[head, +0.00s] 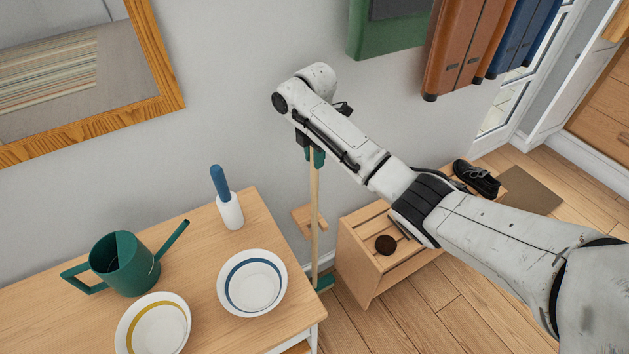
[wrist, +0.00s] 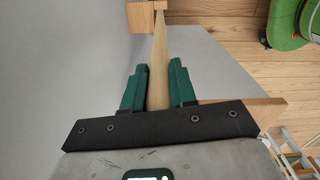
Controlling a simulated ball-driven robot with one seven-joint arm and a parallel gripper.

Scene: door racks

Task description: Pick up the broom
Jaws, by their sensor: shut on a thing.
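The broom stands upright close to the grey wall, with a pale wooden handle (head: 316,205) and a green head (head: 324,283) low down near the floor. The table edge partly hides its lower end. My gripper (head: 313,156) is shut on the upper part of the handle, with its tip pointing down. In the wrist view the handle (wrist: 159,75) runs between the two green fingers of my gripper (wrist: 159,90).
A wooden wall bracket (head: 304,218) sits at the handle. The table (head: 200,262) at left holds a watering can (head: 124,262), two bowls and a blue-topped bottle (head: 226,200). A slatted wooden bench (head: 362,245) stands right of the broom. Bags (head: 460,45) hang above.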

